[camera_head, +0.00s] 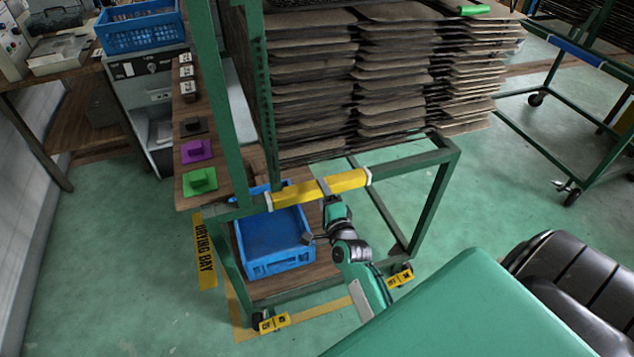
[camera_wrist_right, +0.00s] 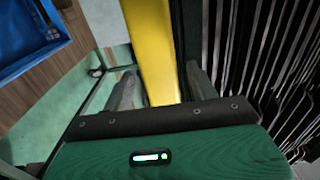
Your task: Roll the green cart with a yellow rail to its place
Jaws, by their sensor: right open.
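The green cart (camera_head: 432,215) stands in the middle of the head view, loaded with tall stacks of dark panels (camera_head: 395,80). Its yellow rail (camera_head: 293,194) runs across the near side. My right gripper (camera_head: 331,190) is at the rail, right of its middle. In the right wrist view, the rail (camera_wrist_right: 150,45) passes between the two spread fingers of the gripper (camera_wrist_right: 162,85); neither finger visibly clamps it. Yellow wheel pedals (camera_head: 273,322) show at the cart's near feet. My left gripper is out of view.
A "DRYING BAY" floor label (camera_head: 205,250) lies left of the cart, with yellow floor tape (camera_head: 320,311) partly beneath it. A blue crate (camera_head: 268,262) sits on the cart's lower shelf. Another green cart with a blue rail (camera_head: 575,51) stands right. Open floor (camera_head: 480,215) lies between.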

